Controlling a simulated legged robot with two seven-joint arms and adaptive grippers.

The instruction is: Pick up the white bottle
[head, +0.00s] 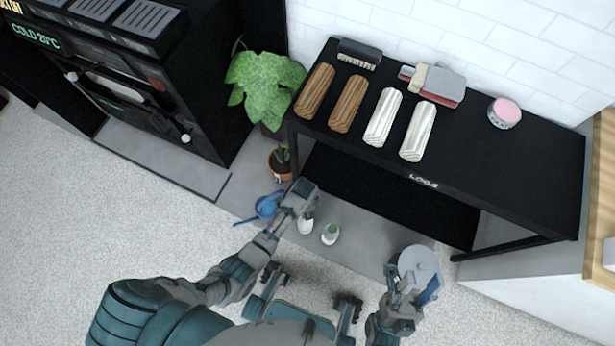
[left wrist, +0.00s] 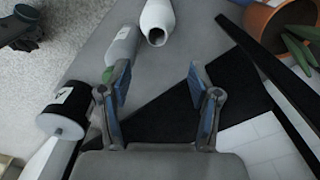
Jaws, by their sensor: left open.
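A white bottle (head: 306,225) stands on the grey floor slab in front of the black table. Its open neck shows in the left wrist view (left wrist: 157,22). A second pale bottle with a green cap (head: 330,234) stands just right of it, and shows in the left wrist view (left wrist: 122,48). My left gripper (left wrist: 156,84) is open and empty, with both bottles beyond its fingertips. In the head view the left gripper (head: 300,196) is above and beside the white bottle and partly covers it. My right gripper (head: 412,284) is open, with its fingers spread, beside a round grey-topped container.
The round container (head: 418,262) stands near the table's front. A blue watering can (head: 267,206) and a potted plant (head: 280,163) are left of the bottles. The pale carpet (head: 180,225) is clear at left.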

